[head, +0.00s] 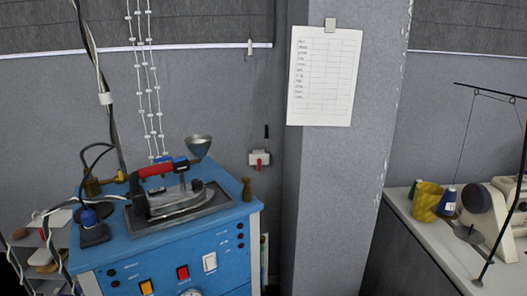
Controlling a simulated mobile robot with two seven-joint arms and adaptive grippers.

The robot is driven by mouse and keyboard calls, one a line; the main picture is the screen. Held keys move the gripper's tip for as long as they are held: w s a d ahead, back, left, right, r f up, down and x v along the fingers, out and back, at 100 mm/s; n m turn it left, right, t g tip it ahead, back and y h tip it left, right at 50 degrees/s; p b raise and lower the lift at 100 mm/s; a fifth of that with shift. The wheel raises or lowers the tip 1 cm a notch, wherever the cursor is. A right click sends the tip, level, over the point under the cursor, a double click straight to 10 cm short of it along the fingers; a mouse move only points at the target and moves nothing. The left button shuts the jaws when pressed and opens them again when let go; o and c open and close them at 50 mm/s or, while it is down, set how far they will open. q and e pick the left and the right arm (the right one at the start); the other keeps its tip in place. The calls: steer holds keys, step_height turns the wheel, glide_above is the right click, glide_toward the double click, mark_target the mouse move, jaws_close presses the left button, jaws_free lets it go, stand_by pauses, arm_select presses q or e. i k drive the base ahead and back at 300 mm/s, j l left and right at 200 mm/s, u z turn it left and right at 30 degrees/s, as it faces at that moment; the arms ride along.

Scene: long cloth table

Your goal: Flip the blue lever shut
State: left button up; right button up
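A blue steam-iron station (190,250) stands at the lower left with an iron (172,192) resting on its top plate. Small blue parts show behind the iron's red handle (155,170): one blue piece (162,158) is near the brass fittings. A blue knob-like piece (88,216) sits on a dark block (94,234) at the station's left. I cannot tell which of these is the blue lever, nor whether it is open or shut. Neither of my grippers is in view.
A wall valve or switch with a red handle (259,160) is behind the station. A pillar (340,200) with a paper sheet (325,75) stands right of it. A sewing table (450,240) holds a yellow cup (426,201) and thread cones. Cables hang at left.

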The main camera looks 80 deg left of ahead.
mark_target(166, 158)
steer(key=u, duration=3.45)
steer(key=l+z, duration=0.25)
steer(key=l, duration=0.3)
steer(key=l+z, duration=0.25)
steer(key=l, duration=0.3)
steer(key=i+l+z, duration=0.2)
steer(key=l, duration=0.35)
steer(key=k, duration=0.05)
